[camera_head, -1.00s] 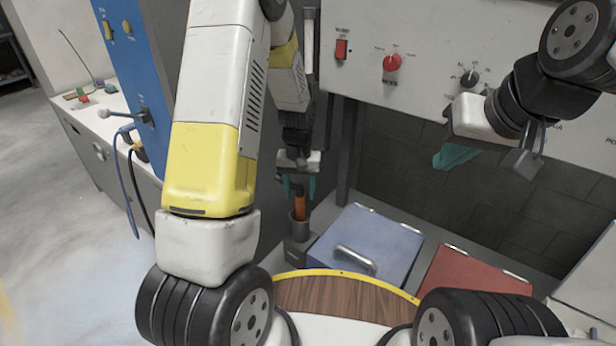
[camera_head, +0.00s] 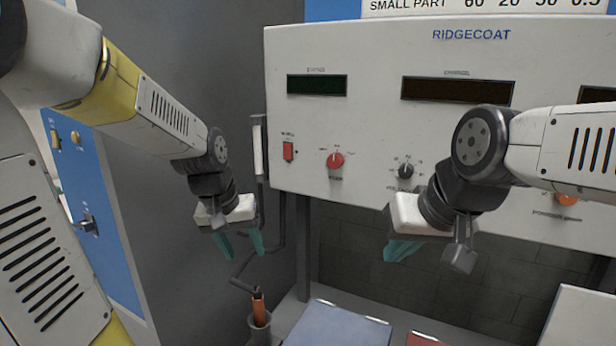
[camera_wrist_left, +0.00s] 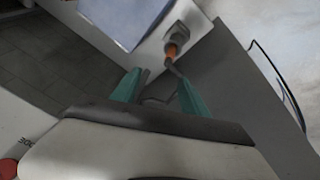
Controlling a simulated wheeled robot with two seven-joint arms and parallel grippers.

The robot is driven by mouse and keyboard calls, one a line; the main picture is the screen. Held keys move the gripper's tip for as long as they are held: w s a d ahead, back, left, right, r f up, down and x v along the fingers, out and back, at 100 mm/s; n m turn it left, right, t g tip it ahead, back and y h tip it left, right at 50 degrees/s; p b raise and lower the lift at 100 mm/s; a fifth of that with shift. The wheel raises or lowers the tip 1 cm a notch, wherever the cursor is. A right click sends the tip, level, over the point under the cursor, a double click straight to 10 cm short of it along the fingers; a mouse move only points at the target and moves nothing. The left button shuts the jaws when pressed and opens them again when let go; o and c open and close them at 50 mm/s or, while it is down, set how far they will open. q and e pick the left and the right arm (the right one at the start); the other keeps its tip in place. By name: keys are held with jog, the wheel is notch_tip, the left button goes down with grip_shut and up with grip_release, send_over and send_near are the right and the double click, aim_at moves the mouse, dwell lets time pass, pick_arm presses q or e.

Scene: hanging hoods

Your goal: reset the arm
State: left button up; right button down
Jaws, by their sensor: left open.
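My left gripper (camera_head: 238,243) hangs in front of the grey side wall, left of the control panel. Its two teal fingers are apart with nothing between them, and they also show in the left wrist view (camera_wrist_left: 158,92). An orange-handled tool (camera_head: 259,308) stands in a dark holder (camera_head: 259,330) below the left gripper, apart from it. The tool also shows in the left wrist view (camera_wrist_left: 171,50), beyond the fingers. My right gripper (camera_head: 402,250) hangs in front of the panel's lower edge. Its teal fingers overlap in the view, so their gap is hidden.
The white control panel (camera_head: 370,130) has a red switch (camera_head: 288,151), a red knob (camera_head: 335,160) and a black knob (camera_head: 405,171). A blue-lidded box (camera_head: 338,328) and a red one (camera_head: 428,340) lie below. A blue panel (camera_head: 100,200) stands at the left.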

pick_arm(q)
jog(key=s+r+t, duration=0.2)
jog(key=s+r, duration=0.6)
jog(key=s, duration=0.5)
jog(key=shift+r+m+t, duration=0.2)
jog(key=shift+m+t, duration=0.2)
jog(key=shift+a, duration=0.1)
